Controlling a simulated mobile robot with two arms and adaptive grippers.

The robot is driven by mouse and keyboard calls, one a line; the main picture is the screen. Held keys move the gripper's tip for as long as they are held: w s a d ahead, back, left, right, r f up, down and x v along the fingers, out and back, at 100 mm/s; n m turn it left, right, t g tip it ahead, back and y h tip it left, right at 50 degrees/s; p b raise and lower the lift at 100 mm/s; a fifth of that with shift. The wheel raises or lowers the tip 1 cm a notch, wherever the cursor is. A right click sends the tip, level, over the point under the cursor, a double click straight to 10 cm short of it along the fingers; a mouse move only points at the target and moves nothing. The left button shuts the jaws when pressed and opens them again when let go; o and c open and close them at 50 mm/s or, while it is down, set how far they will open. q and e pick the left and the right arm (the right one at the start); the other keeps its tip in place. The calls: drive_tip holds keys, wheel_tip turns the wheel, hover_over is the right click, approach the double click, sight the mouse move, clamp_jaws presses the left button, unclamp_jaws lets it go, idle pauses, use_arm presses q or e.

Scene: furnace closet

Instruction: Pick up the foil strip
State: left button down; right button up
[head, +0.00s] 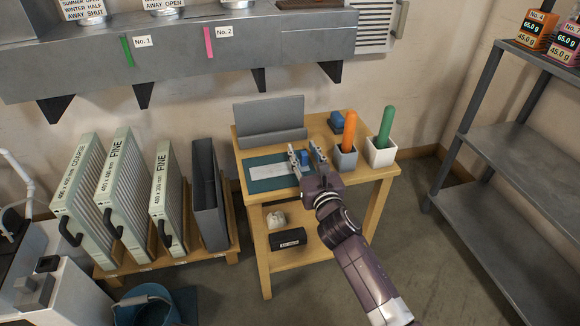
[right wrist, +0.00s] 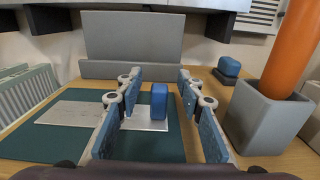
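The foil strip (head: 271,172) is a pale, flat strip on a dark teal mat (head: 257,185) on the small wooden table. In the right wrist view the strip (right wrist: 72,113) runs left to right, partly hidden by my left-side finger. A small blue block (right wrist: 159,100) appears to stand on its right end. My right gripper (head: 307,153) is open over the strip's right end. In the right wrist view its fingers (right wrist: 157,88) are on either side of the block, with gaps showing. My left gripper is not in view.
Right of the gripper stand a grey cup (head: 345,160) with an orange handle and a white cup (head: 382,154) with a green handle. A grey upright holder (head: 270,122) is behind the mat. Another blue-topped block (head: 337,122) sits at the back. Filters (head: 125,185) stand left of the table.

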clamp_jaws()
drive_tip(key=shift+r, duration=0.15)
idle(0.4)
